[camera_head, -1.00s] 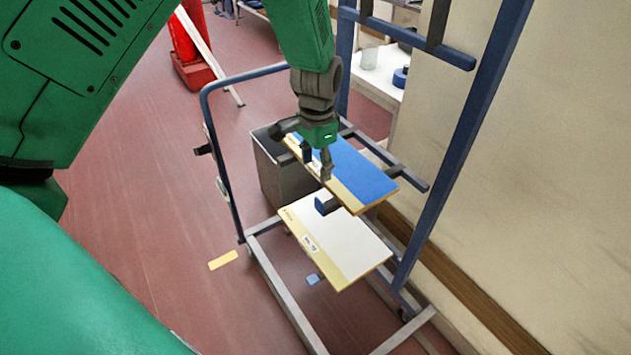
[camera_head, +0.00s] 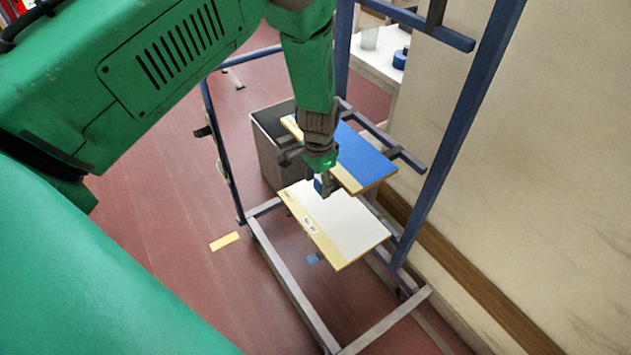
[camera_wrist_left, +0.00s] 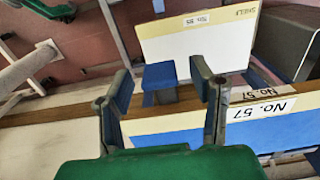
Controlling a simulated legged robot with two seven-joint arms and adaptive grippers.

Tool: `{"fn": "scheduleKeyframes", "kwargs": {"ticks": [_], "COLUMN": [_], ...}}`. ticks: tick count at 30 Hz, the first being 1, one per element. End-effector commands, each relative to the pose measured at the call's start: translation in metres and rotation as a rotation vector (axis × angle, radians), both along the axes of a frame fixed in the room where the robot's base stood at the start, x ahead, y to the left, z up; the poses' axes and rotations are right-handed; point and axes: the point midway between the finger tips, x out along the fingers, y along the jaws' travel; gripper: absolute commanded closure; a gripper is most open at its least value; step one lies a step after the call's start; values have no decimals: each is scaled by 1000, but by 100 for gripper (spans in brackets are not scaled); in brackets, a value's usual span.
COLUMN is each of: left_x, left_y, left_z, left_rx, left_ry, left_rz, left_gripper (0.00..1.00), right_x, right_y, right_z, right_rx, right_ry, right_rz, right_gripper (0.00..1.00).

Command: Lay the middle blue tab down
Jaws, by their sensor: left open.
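The blue tab (camera_head: 318,185) shows as a small dark blue block at the front of the rack, between the blue panel and the white panel, partly hidden by my left gripper (camera_head: 325,189). In the left wrist view the tab (camera_wrist_left: 160,75) stands up between the two spread fingers of my left gripper (camera_wrist_left: 161,82), with space visible on both sides. The fingers are open; I cannot tell how deep the tab sits between them. My right gripper is not in view.
The blue-topped panel (camera_head: 367,160) lies close beside the gripper, and the white panel (camera_head: 345,222) lies below. The blue rack frame (camera_head: 465,130) rises at the right near the wall. A grey bin (camera_head: 268,150) stands behind.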

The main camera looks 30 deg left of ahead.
Motion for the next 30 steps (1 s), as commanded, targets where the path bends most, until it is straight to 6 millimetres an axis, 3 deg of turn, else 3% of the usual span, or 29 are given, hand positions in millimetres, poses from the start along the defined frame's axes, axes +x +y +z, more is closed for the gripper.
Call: {"fn": "scheduleKeyframes", "kwargs": {"ticks": [8, 12, 13, 23, 30], "left_x": [0, 0, 0, -2, -7], "left_y": [2, 3, 3, 4, 6], "left_z": [-2, -2, -3, -3, -4], "left_rx": [-3, -4, -4, -14, -64], "left_ry": [-1, -1, 0, -22, -131], "left_rz": [0, 0, 0, 3, 8], "left_gripper": [50, 96, 99, 99, 99], "right_x": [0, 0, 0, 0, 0], "right_y": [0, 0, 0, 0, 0], "right_z": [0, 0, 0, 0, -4], "right_rx": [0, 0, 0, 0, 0], "right_ry": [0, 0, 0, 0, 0], "right_rz": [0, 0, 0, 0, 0], "right_gripper": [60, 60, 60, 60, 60]}}
